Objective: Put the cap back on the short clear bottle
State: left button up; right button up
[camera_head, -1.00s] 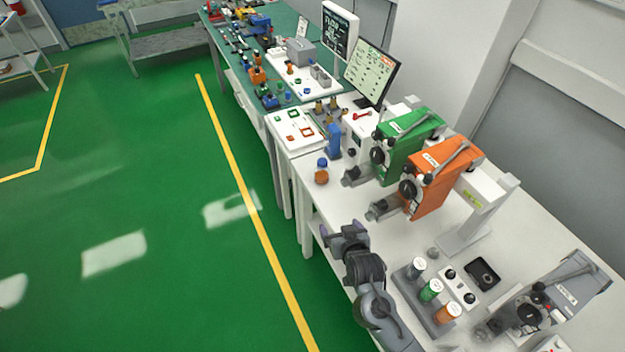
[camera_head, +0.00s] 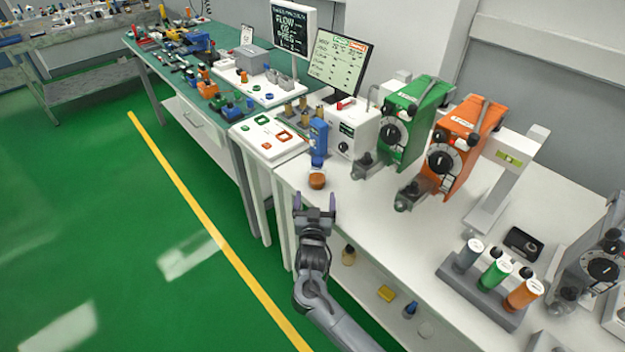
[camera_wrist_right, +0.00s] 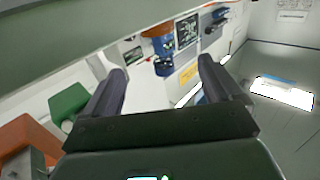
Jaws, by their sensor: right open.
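My right gripper (camera_head: 314,200) is open and empty in the head view. It is just in front of the white table's front edge, below a small amber bottle with a blue top (camera_head: 317,181). In the right wrist view my open right gripper (camera_wrist_right: 162,68) has nothing between its fingertips, with orange and blue items beyond it. I cannot pick out the short clear bottle or its loose cap for certain. My left gripper is not in view.
Green (camera_head: 408,125) and orange (camera_head: 460,150) vaporizers stand along the table. A rack of coloured cylinders (camera_head: 487,281) is at the right. A blue device (camera_head: 318,136) stands behind the amber bottle. The table's front middle (camera_head: 380,215) is clear.

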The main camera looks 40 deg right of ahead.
aim_at(317, 178)
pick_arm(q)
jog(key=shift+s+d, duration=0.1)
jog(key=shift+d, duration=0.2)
pick_arm(e)
jog(key=shift+d, duration=0.15)
jog(key=b+x, duration=0.1)
jog(key=x, duration=0.3)
jog(key=shift+w+d, duration=0.2)
jog(key=shift+w, duration=0.1)
jog(key=shift+w+d+r, duration=0.1)
jog(key=shift+w+d, duration=0.15)
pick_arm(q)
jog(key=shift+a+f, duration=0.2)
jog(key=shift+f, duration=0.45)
pick_arm(e)
jog(key=x, duration=0.1)
jog(key=b+x, duration=0.1)
jog(key=x, duration=0.2)
jog(key=shift+r+b, duration=0.3)
jog(key=shift+w+d, duration=0.4)
jog(key=shift+w, duration=0.1)
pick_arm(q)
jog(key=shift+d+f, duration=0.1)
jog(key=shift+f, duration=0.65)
